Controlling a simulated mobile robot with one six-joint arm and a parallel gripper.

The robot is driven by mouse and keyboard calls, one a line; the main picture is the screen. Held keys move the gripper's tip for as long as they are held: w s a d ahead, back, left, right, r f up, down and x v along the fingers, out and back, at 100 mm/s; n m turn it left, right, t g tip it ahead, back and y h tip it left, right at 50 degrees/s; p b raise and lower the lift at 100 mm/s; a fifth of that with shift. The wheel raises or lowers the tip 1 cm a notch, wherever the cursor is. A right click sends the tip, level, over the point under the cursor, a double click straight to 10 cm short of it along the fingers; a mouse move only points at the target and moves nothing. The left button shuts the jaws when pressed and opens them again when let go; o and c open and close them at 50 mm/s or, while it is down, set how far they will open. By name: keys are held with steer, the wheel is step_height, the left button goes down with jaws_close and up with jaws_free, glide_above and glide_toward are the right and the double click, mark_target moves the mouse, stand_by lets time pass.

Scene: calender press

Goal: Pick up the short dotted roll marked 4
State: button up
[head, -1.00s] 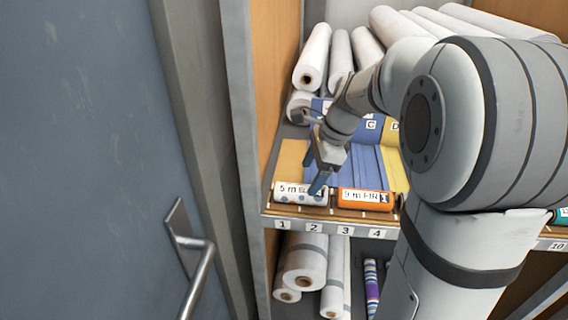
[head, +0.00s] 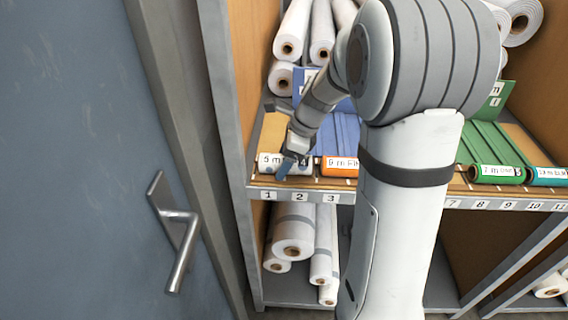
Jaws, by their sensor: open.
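The short dotted roll (head: 270,161), white with blue dots and a label reading "5 m", lies at the left front of the middle shelf, above the 1 and 2 tags. Its right part is partly covered by my gripper, and I cannot read a 4 on it. My gripper (head: 287,162) is open and points down at the roll, with a blue fingertip in front of its middle. I cannot tell whether the fingers touch it. Nothing shows held.
An orange roll (head: 340,166) lies just right of the dotted one. A green roll (head: 497,174) and a teal roll (head: 547,177) lie farther right. The cabinet's left side wall (head: 231,110) is close by.

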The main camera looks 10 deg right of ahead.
steer(key=c, duration=1.1)
steer(key=shift+r, duration=0.1)
